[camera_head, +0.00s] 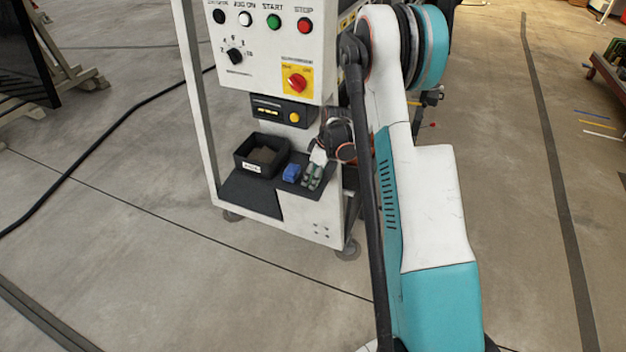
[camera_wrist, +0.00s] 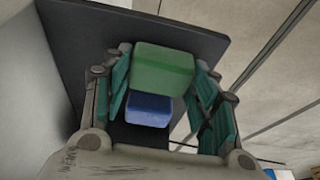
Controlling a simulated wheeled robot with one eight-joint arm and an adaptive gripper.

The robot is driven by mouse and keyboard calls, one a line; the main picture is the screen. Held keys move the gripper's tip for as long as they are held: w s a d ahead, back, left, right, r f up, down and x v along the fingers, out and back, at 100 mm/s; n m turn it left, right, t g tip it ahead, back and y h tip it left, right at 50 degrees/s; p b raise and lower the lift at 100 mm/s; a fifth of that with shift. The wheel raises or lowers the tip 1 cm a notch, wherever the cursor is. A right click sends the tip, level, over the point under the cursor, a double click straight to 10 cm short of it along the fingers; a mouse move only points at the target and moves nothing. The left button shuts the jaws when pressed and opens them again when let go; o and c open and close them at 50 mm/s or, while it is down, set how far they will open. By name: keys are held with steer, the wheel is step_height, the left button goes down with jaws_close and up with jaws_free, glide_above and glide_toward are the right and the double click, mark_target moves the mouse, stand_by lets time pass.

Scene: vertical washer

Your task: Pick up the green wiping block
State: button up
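The green wiping block (camera_wrist: 163,68) is between the two teal-padded fingers of my gripper (camera_wrist: 165,80) in the wrist view. The left pad lies close along its left side, and a narrow gap seems to show at its right side. The gripper looks open around the block; contact is not clear. In the head view my gripper (camera_head: 316,168) is low over the right part of the dark shelf (camera_head: 251,191), and its fingers largely cover the green block.
A blue block (camera_head: 291,172) sits just left of my gripper, and below the green one in the wrist view (camera_wrist: 148,110). A black bin (camera_head: 246,165) stands further left. The white control panel (camera_head: 215,40) rises above the shelf.

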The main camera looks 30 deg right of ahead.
steer(key=shift+r, duration=0.1)
steer(key=shift+c, duration=0.4)
steer(key=shift+a+r+p, duration=0.1)
steer(key=shift+r+p, duration=0.15)
steer(key=shift+p, duration=0.15)
step_height(320, 180, up, 6)
steer(key=p, duration=0.2)
steer(key=shift+s+r+p, duration=0.1)
steer(key=shift+r+p, duration=0.1)
steer(key=shift+p, duration=0.15)
steer(key=s+a+p, duration=0.3)
steer(key=s+a, duration=0.9)
steer(key=a, duration=0.3)
steer(key=shift+a, duration=0.3)
